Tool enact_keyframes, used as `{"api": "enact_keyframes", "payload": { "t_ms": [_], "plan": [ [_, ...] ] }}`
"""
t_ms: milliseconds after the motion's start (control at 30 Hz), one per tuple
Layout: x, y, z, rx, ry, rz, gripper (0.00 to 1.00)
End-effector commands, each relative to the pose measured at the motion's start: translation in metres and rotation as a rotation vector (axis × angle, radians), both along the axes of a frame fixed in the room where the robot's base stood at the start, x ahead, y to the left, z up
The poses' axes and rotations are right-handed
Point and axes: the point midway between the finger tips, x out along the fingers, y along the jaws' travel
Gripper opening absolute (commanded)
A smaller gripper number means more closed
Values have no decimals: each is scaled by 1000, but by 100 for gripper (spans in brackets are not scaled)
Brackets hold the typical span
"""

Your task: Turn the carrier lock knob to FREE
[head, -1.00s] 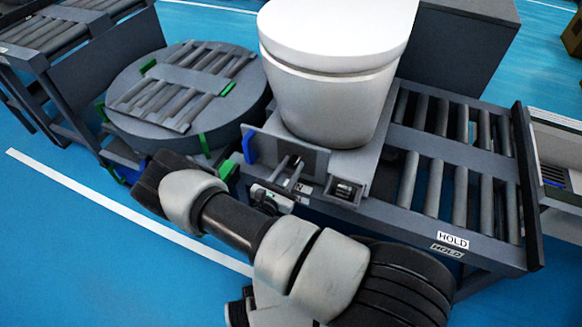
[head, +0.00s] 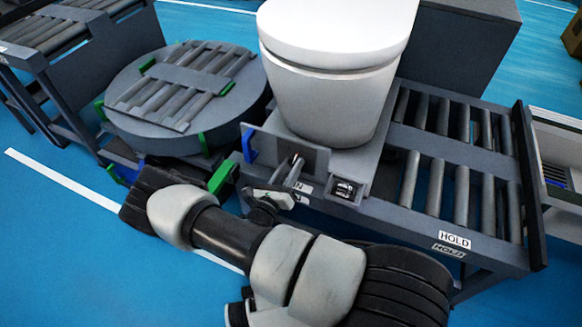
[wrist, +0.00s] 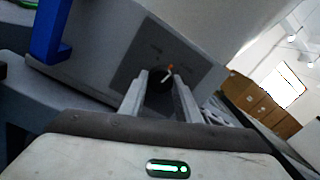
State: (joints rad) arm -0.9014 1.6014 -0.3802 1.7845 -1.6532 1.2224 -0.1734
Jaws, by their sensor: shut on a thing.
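The carrier lock knob (wrist: 159,92) is a dark round knob on a grey plate (wrist: 150,60), in the wrist view. An orange-and-white mark shows at its upper edge; the plate's small lettering is too blurred to read. My gripper (wrist: 160,82) is shut on the knob, one finger on each side. In the head view my gripper (head: 295,165) reaches the plate (head: 300,150) on the carrier's near side; the knob is mostly hidden there. The carrier (head: 365,165) bears a white toilet (head: 335,95) and sits on the roller conveyor.
A round turntable (head: 190,95) with rollers and green stops stands left of the carrier. A blue tab (head: 248,146) is beside the plate. The conveyor (head: 440,190) carries a HOLD label (head: 454,240) at right. A dark cabinet (head: 460,45) stands behind. Blue floor is free at lower left.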

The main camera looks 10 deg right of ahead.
Motion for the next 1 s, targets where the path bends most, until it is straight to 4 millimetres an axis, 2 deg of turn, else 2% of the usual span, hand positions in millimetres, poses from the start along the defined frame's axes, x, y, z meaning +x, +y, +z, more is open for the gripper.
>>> {"api": "enact_keyframes", "payload": {
  "t_ms": [600, 1000],
  "plan": [
    [-2, -2, -1, -465, 339, -2, 8],
    [-2, -3, -1, -665, 486, -2, 8]
  ]
}}
